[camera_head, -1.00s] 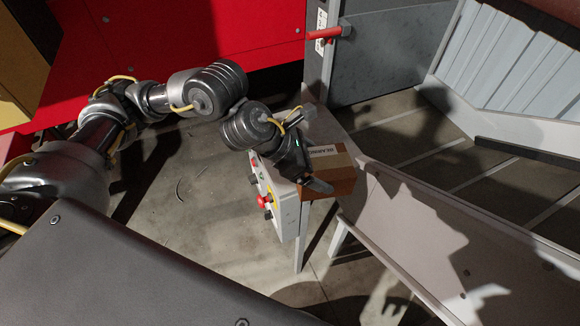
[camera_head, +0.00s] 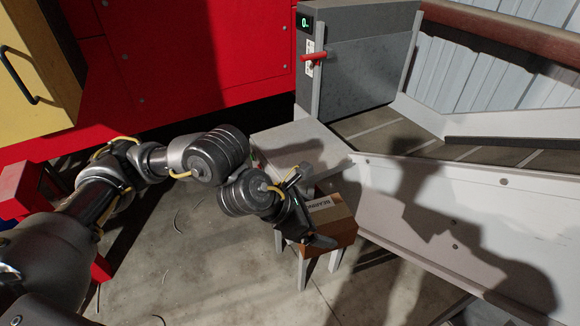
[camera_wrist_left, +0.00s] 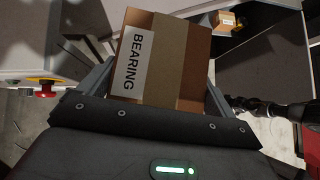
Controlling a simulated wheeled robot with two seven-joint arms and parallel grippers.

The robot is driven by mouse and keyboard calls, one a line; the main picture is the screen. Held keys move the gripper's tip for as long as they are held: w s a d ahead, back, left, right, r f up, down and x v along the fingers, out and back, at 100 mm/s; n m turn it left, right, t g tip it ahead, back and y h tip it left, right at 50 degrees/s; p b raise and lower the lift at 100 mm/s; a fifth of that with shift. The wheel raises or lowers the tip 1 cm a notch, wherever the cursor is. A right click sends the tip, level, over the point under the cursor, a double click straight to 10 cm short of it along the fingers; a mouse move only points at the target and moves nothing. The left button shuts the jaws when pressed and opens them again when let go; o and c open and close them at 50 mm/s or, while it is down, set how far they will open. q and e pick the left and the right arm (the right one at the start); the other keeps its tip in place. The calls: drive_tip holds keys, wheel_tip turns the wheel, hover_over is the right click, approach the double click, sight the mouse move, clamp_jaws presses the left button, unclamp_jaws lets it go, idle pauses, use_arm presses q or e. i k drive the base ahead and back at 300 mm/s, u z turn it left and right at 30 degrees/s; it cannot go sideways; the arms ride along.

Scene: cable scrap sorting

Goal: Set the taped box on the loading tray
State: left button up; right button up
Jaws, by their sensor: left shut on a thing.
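The taped box (camera_head: 335,228) is brown cardboard with a tan tape strip and a white BEARING label. My left gripper (camera_head: 318,235) is shut on it. The box is held up in front of the white side wall. In the left wrist view the box (camera_wrist_left: 170,60) sits between the two fingers of my left gripper (camera_wrist_left: 155,85), label toward the left. A light grey flat top on legs (camera_head: 290,140), perhaps the loading tray, lies just behind the gripper, partly hidden by my arm. My right gripper is not in view.
A grey cabinet (camera_head: 358,70) with a red handle (camera_head: 313,57) stands behind. A white-walled channel (camera_head: 400,190) runs right. A red panel (camera_head: 200,45) and yellow cabinet (camera_head: 35,75) are at the left. The left wrist view shows a red button (camera_wrist_left: 45,91) and another small labelled box (camera_wrist_left: 228,20), perhaps a reflection.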

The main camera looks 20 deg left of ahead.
sight(303, 132)
drive_tip(key=k, duration=0.65)
drive_tip(key=u, duration=0.55)
drive_tip(key=i, duration=1.4)
drive_tip(key=z, duration=0.4)
